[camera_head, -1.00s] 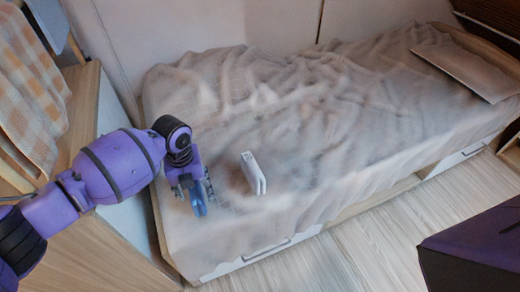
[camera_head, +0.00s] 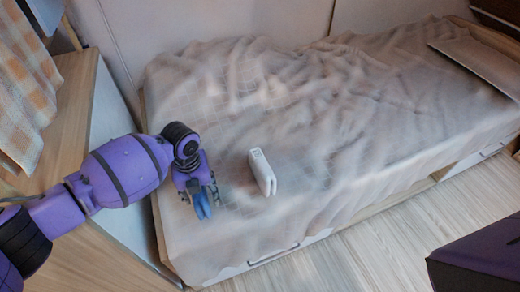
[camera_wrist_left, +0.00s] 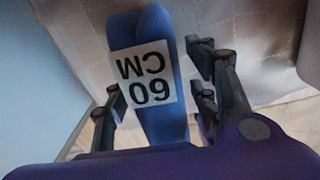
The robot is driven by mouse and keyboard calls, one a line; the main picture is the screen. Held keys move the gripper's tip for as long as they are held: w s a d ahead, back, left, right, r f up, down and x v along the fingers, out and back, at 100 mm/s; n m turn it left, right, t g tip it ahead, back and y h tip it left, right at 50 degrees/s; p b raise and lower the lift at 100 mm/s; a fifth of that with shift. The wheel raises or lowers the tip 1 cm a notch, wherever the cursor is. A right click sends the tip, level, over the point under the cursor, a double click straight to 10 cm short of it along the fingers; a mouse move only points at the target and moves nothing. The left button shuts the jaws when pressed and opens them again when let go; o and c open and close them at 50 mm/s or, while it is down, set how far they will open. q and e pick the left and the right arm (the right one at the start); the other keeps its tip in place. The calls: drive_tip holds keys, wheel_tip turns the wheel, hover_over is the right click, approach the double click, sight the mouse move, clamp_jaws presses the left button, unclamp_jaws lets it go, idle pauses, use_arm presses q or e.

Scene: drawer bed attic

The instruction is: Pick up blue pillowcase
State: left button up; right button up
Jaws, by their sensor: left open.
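The blue pillowcase (camera_head: 202,205) is a small folded blue bundle at the near left corner of the bed. In the left wrist view the pillowcase (camera_wrist_left: 160,122) stands as a narrow blue strip with a white label reading "60 CM", upside down. My left gripper (camera_head: 203,192) is right above it, pointing down. In the wrist view its dark fingers (camera_wrist_left: 157,88) are apart, with the pillowcase between them. My right gripper is not in view.
The bed (camera_head: 330,120) has a rumpled beige cover. A white folded item (camera_head: 263,172) stands on it just right of my left gripper. A wooden cabinet (camera_head: 85,110) with a checkered cloth (camera_head: 25,95) is at the left. Wooden floor (camera_head: 370,250) is clear in front.

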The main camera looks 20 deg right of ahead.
use_arm(q)
drive_tip(key=shift+w, duration=0.1)
drive_tip(key=shift+c, duration=0.4)
drive_tip(key=c, duration=1.2)
